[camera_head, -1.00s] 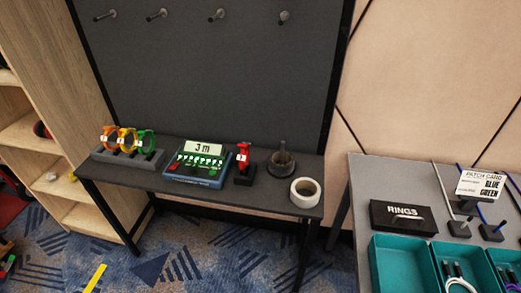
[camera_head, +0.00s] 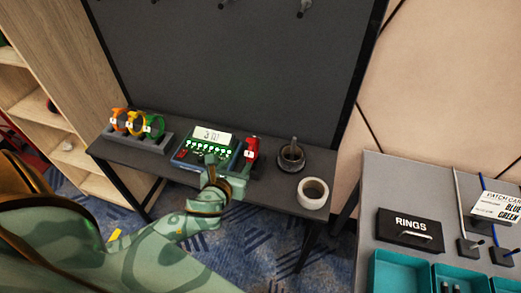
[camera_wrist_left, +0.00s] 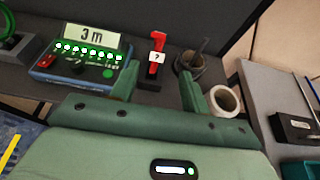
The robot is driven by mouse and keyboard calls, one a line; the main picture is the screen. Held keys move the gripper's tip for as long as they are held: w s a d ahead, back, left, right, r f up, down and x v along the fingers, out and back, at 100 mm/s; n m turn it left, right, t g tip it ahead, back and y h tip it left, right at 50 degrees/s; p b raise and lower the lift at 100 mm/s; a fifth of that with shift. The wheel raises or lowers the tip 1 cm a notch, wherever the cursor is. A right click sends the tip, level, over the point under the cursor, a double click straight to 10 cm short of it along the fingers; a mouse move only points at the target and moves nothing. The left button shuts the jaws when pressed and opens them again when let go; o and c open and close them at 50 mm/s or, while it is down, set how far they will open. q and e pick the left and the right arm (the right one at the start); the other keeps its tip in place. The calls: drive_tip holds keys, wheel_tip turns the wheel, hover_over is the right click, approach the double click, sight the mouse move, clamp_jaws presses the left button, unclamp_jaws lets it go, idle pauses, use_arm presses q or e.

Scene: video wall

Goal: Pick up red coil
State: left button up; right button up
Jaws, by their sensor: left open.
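The red coil (camera_head: 252,149) stands upright on a small black stand on the dark narrow table. It carries a white tag, which shows a question mark in the left wrist view (camera_wrist_left: 157,45). My left gripper (camera_head: 226,168) is open and empty, in front of the stand and apart from the coil. In the left wrist view its two fingers (camera_wrist_left: 160,85) point toward the stand, with the coil beyond and between them. My right gripper is not in view.
A meter box reading 3 m (camera_wrist_left: 90,42) sits close left of the coil. A dark round holder with a post (camera_head: 291,158) and a white tape roll (camera_head: 313,193) are to the right. Orange, yellow and green coils (camera_head: 136,124) stand in a rack at left. A pegboard rises behind.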

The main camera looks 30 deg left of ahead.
sight(250, 147)
use_arm(q)
drive_tip(key=b+x, duration=0.3)
drive_tip(key=x, duration=0.8)
drive_tip(key=shift+f, duration=0.15)
drive_tip(key=b+x, duration=0.1)
drive_tip(key=x, duration=0.1)
drive_tip(key=b+x, duration=0.1)
drive_tip(key=x, duration=0.1)
drive_tip(key=shift+w+f, duration=0.1)
drive_tip(key=shift+f, duration=0.3)
drive_tip(key=shift+w+a+f, duration=0.1)
drive_tip(key=shift+w+a, duration=0.05)
drive_tip(key=shift+w, duration=0.2)
drive_tip(key=shift+c, duration=0.9)
clamp_jaws()
